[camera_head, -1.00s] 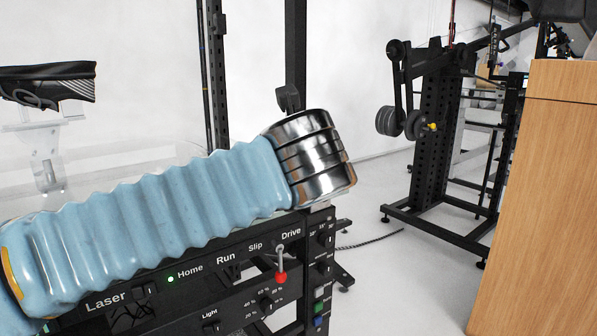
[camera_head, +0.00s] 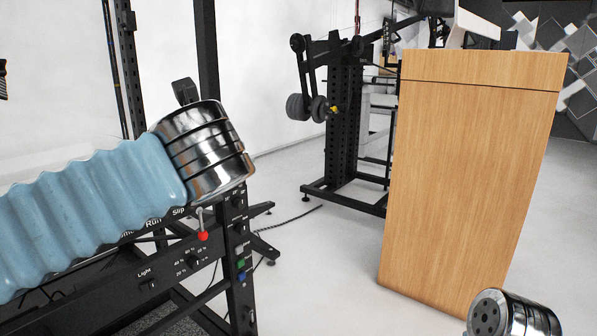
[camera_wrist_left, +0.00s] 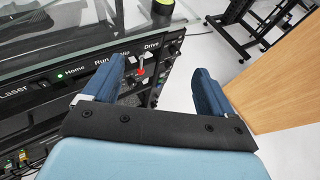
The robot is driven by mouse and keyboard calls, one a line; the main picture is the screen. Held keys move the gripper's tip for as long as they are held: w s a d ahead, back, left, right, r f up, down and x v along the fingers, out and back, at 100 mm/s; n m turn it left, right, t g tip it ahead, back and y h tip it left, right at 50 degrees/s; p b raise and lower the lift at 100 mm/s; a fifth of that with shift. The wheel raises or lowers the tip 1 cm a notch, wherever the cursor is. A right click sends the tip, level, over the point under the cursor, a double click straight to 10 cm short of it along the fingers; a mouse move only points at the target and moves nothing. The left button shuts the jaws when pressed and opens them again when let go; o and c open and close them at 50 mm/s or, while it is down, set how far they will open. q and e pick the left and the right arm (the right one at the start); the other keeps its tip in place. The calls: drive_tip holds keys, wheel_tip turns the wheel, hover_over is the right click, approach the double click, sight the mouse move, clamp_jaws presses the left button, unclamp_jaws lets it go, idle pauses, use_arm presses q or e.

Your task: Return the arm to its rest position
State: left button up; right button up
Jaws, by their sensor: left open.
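My left arm, in a ribbed light-blue sleeve, reaches in from the left in the head view and ends in a metal-ringed joint in front of the black machine frame (camera_head: 240,275). Its jaws cannot be made out there. In the left wrist view my left gripper (camera_wrist_left: 158,68) is open, its two blue fingers wide apart with nothing held. The red-tipped lever (camera_head: 202,235) on the control panel also shows in the wrist view (camera_wrist_left: 139,70), beside the left finger and apparently beyond it. A metal end piece at the head view's bottom right looks like my right arm; its jaws are not shown.
A wooden cabinet (camera_head: 470,180) stands to the right. A black weight rack (camera_head: 343,130) stands behind. White floor between machine and cabinet is clear except for a thin dark cable (camera_head: 290,219).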

use_arm(q)
drive_tip(key=w+d+f+n+g+h+p, duration=0.1)
drive_tip(key=d+f+n+g+h, duration=0.15)
drive_tip(key=f, duration=0.95)
drive_tip(key=w+d+f+n+g+h+p, duration=0.1)
drive_tip(key=d+f+n+g, duration=0.2)
drive_tip(key=f, duration=0.9)
drive_tip(key=w+d+f+n+g+h+p, duration=0.1)
drive_tip(key=w+d+f+n+g+h, duration=0.15)
drive_tip(key=f, duration=0.95)
drive_tip(key=s+a+f+n+g+h+p, duration=0.1)
drive_tip(key=s+a+f+n+g, duration=0.1)
drive_tip(key=s+f+n, duration=0.8)
drive_tip(key=s+a+f+n+g+h+p, duration=0.1)
drive_tip(key=s+a+f+n+g, duration=0.1)
drive_tip(key=s+f+n, duration=0.8)
wheel_tip(320, 180, down, 7)
drive_tip(key=n, duration=0.4)
drive_tip(key=shift+s+a+r+n, duration=0.2)
drive_tip(key=shift+s+a+n, duration=0.05)
drive_tip(key=shift+a+n, duration=0.15)
use_arm(e)
drive_tip(key=r, duration=0.1)
drive_tip(key=s+r, duration=0.1)
drive_tip(key=r, duration=0.1)
drive_tip(key=a+r, duration=0.1)
drive_tip(key=r, duration=0.1)
drive_tip(key=shift+s+r, duration=0.15)
